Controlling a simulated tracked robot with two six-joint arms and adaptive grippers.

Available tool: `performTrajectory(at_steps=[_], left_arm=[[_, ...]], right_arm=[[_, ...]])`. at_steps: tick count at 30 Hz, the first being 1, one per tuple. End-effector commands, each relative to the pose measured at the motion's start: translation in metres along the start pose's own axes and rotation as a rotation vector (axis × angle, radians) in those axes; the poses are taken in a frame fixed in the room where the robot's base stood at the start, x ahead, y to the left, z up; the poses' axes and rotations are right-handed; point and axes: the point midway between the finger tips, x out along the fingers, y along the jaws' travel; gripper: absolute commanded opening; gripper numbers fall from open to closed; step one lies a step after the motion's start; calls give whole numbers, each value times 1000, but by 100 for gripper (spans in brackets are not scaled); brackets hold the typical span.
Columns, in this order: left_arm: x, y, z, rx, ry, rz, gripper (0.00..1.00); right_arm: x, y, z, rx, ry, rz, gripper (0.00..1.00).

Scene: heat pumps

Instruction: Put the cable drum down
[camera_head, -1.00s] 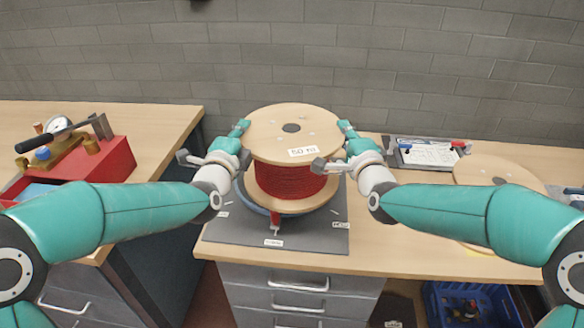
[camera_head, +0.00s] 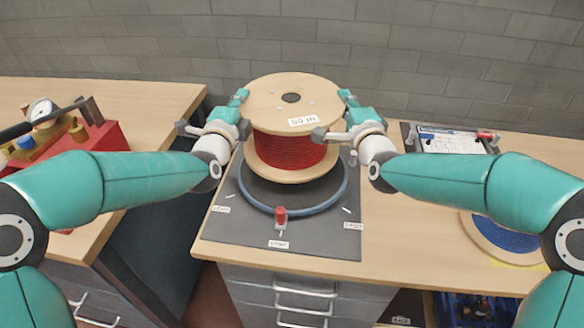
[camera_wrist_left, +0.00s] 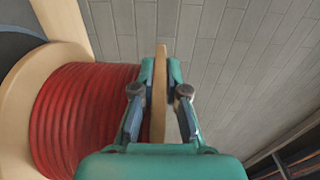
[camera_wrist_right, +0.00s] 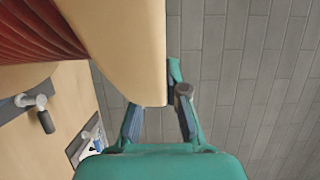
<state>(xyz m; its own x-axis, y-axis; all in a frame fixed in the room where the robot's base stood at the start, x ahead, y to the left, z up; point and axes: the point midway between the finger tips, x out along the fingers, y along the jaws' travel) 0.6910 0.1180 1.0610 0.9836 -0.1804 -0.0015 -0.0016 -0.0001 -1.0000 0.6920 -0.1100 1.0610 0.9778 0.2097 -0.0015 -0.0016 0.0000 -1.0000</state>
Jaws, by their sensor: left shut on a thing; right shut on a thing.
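The cable drum (camera_head: 290,150) has pale wooden flanges, red cable and a "50 m" label. It is upright over a grey mat (camera_head: 310,243) with a blue ring (camera_head: 325,204). The drum sits over the ring's rear part; its lower flange seems raised above the mat, but the gap is hard to judge. My left gripper (camera_head: 238,100) is shut on the left edge of the top flange; the left wrist view shows the flange (camera_wrist_left: 160,95) between the fingers. My right gripper (camera_head: 346,98) is shut on the right edge; the flange (camera_wrist_right: 120,45) also shows in the right wrist view.
A red-capped post (camera_head: 281,217) stands at the ring's front. A blue cable drum (camera_head: 505,235) lies right on the bench, with a clipboard (camera_head: 450,142) behind it. A red box (camera_head: 105,137) with a gauge is on the left bench. A brick wall (camera_head: 300,40) closes the back.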

Motion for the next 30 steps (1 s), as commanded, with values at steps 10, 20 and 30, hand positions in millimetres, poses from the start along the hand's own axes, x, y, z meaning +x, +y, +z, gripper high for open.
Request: performTrajectory(at_steps=[10, 20, 30], left_arm=[[2, 12, -4, -1, 2, -8, 0], [3, 14, -5, -1, 3, -7, 0], [3, 27, -6, -1, 4, -7, 0]], right_arm=[[-1, 12, -5, 0, 5, -6, 0], [-1, 14, -6, 0, 7, -6, 0], [-1, 27, -7, 0, 7, -6, 0]])
